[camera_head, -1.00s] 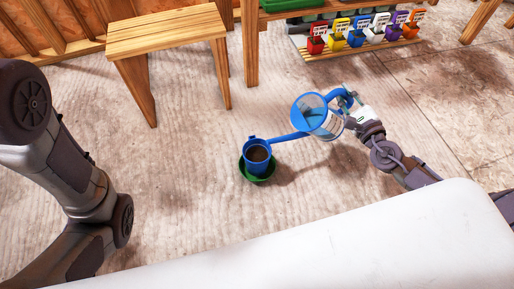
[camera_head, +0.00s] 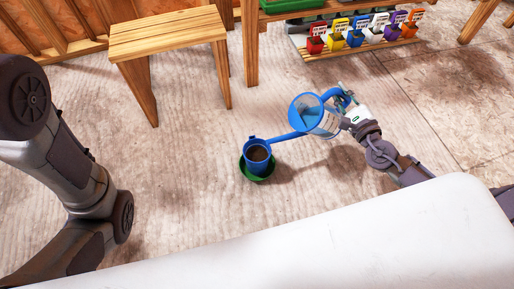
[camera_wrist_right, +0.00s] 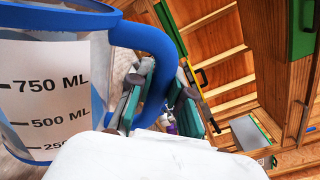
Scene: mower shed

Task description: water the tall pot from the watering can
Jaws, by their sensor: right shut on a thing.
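The watering can (camera_head: 318,118) is blue and clear with a long spout, held off the floor and tilted to the left. Its spout tip is at the rim of the tall blue pot (camera_head: 257,154); I cannot tell whether it touches. My right gripper (camera_head: 346,100) is shut on the can's blue handle. In the right wrist view the handle (camera_wrist_right: 158,70) passes between the fingers, and the can's wall (camera_wrist_right: 45,100) shows volume marks. My left arm is at the left; its gripper is out of view.
A wooden stool (camera_head: 165,35) stands at the back left. A low rack of small coloured bins (camera_head: 355,38) is at the back right, beside a wooden bench leg (camera_head: 250,45). The floor around the pot is clear.

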